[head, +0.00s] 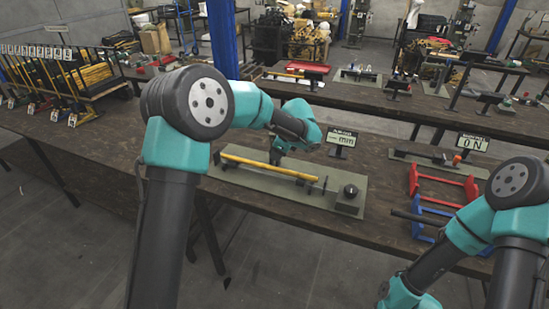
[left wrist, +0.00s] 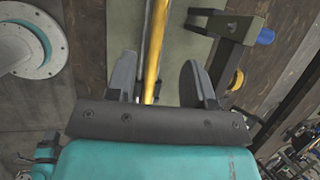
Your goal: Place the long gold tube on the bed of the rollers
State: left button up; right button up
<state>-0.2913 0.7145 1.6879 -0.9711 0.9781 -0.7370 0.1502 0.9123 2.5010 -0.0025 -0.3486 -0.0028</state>
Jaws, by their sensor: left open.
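The long gold tube (head: 254,164) lies lengthwise along the run-out gauge on its grey-green plate (head: 232,182). Contact with the rollers is too small to make out. My left gripper (head: 277,158) is over the tube, partly behind it in the head view. In the left wrist view the left gripper (left wrist: 160,85) has its two fingers apart, and the gold tube (left wrist: 155,45) runs between them, nearer the left finger. Whether a finger touches it I cannot tell. My right arm shows at lower right, but its gripper is out of view.
A black knob block (head: 349,197) stands at the plate's right end, a display (head: 342,140) behind it. Red (head: 440,180) and blue (head: 420,214) racks stand to the right, with a dark bar on the blue one. A crate of tubes (head: 85,75) is at the left.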

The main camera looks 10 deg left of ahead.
pick_arm(q)
jog(key=shift+v, duration=0.8)
